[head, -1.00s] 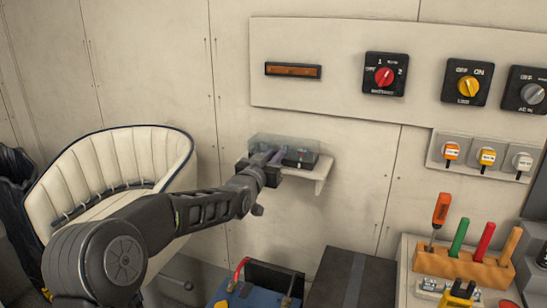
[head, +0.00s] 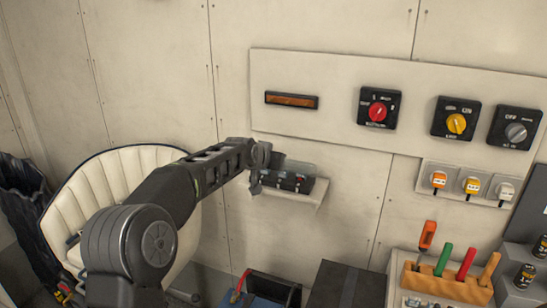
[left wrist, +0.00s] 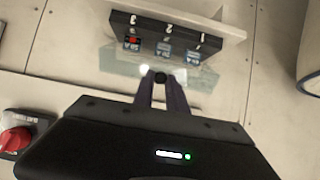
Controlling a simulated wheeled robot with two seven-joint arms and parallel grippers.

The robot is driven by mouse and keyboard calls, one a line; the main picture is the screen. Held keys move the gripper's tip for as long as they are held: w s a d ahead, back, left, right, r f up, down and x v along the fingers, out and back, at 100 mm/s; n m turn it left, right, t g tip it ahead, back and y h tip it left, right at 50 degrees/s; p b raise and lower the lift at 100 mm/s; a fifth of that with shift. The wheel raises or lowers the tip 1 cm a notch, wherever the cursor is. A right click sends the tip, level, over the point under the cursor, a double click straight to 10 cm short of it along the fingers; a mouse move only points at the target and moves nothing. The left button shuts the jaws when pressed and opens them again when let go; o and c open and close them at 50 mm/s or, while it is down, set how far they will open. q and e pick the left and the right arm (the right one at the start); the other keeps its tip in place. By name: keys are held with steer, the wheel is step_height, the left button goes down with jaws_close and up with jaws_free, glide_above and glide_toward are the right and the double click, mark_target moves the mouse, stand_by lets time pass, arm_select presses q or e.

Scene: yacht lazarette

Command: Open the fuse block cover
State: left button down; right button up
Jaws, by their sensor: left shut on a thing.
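The fuse block (head: 291,183) is a small black box on a pale wall shelf. In the left wrist view the block (left wrist: 165,38) shows its numbered front and small fuses uncovered. Its clear cover (head: 302,168) stands raised at the block's back, and it also shows in the left wrist view (left wrist: 117,64) as a faint sheet swung away from the fuses. My right gripper is not in view.
A pale panel (head: 340,135) with a red rotary switch (head: 378,111) and other switches is on the wall above. A cream seat (head: 85,195) stands left. A wooden tool rack (head: 445,284) is at the lower right. A blue battery (head: 258,299) lies below.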

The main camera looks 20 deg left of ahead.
arm_select(q)
steer(key=shift+w+r+g, duration=0.2)
steer(key=shift+r+g, duration=0.15)
steer(key=shift+g, duration=0.05)
steer(key=c, duration=1.4)
jaws_free()
steer(key=shift+o, duration=0.2)
steer(key=shift+s, duration=0.1)
steer(key=b+v, duration=0.3)
steer(key=v, duration=0.4)
steer(key=shift+s+r, duration=0.2)
steer(key=shift+s, duration=0.05)
